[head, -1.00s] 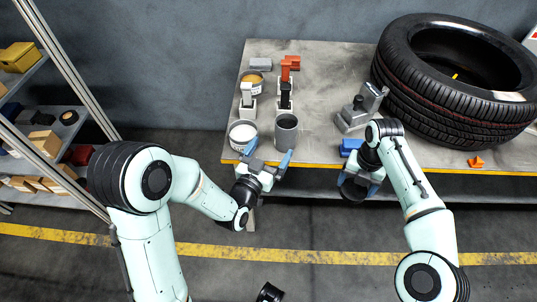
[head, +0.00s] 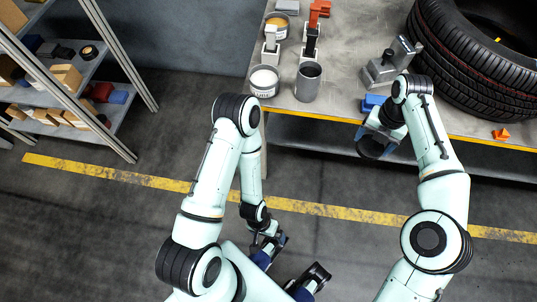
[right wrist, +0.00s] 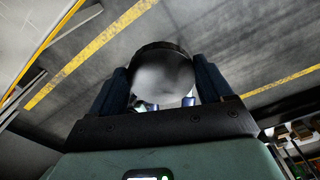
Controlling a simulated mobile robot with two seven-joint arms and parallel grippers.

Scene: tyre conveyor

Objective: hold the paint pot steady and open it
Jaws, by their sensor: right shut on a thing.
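The white paint pot (head: 264,84) stands upright at the front left corner of the table; its top shows a pale white surface inside the rim. My right gripper (head: 376,140) is shut on a round grey disc with a dark rim, which looks like a lid. It hangs in front of the table edge, well to the right of the pot. In the right wrist view the disc (right wrist: 162,76) sits between both fingers. My left gripper (head: 268,241) is low over the floor, away from the table and pot; its jaws are too small to read.
A grey cup (head: 308,84) stands just right of the pot. A yellow-topped pot (head: 278,27) and upright tools (head: 311,42) are behind. A grey metal fixture (head: 388,66), a blue block (head: 373,103) and a big tyre (head: 475,70) are rightward. A shelf rack (head: 75,75) stands left.

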